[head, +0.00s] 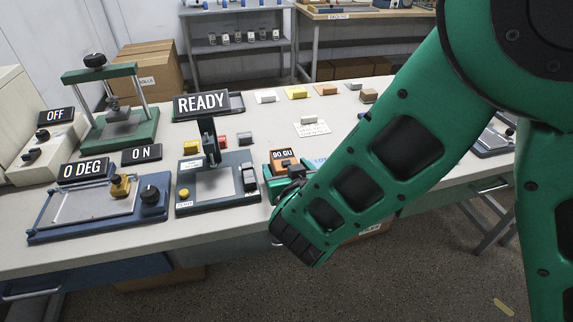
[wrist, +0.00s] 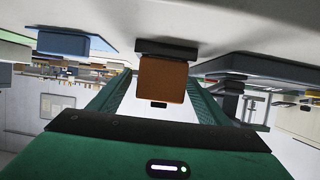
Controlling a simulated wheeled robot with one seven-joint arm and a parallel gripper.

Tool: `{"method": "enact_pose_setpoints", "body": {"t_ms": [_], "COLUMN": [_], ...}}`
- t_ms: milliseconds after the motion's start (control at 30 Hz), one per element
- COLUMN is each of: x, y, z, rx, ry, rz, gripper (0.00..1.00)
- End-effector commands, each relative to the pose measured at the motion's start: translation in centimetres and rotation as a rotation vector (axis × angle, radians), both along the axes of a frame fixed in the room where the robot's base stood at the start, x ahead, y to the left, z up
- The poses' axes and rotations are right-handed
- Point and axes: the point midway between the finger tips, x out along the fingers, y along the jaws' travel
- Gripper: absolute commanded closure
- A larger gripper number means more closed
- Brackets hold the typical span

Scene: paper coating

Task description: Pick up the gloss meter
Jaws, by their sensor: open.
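The gloss meter (head: 287,168), an orange-brown block with a dark base and a "90 GU" label over it, stands near the front edge of the bench. It also shows in the wrist view (wrist: 165,82), where the picture is upside down. My gripper (wrist: 154,92) is open, with a green finger on each side of the meter. No contact between fingers and meter is clear. In the head view my arm hides most of the gripper and the lower part of the meter.
A grey stand device labelled "READY" (head: 215,190) is close to the left of the meter. A blue plate device (head: 85,212) and a green press (head: 118,130) are further left. A white card (head: 313,129) and small blocks lie behind on the bench (head: 240,108).

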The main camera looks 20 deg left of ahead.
Motion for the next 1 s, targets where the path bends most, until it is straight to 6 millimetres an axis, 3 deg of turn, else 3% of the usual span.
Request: {"method": "enact_pose_setpoints", "body": {"t_ms": [167, 433, 467, 700, 1000], "x": [1.6, 1.8, 1.8, 1.8, 1.9], "y": [0.9, 1.0, 1.0, 1.0, 1.0], "z": [-0.7, -0.9, -0.8, -0.8, -0.6], "rx": [-0.001, 0.0, 0.0, 0.0, 0.001], "ry": [0.0, 0.0, 0.0, -0.001, -0.001], "rz": [-0.002, -0.001, -0.001, -0.001, -0.001], "gripper": [0.3, 0.3, 0.32, 0.88, 0.88]}}
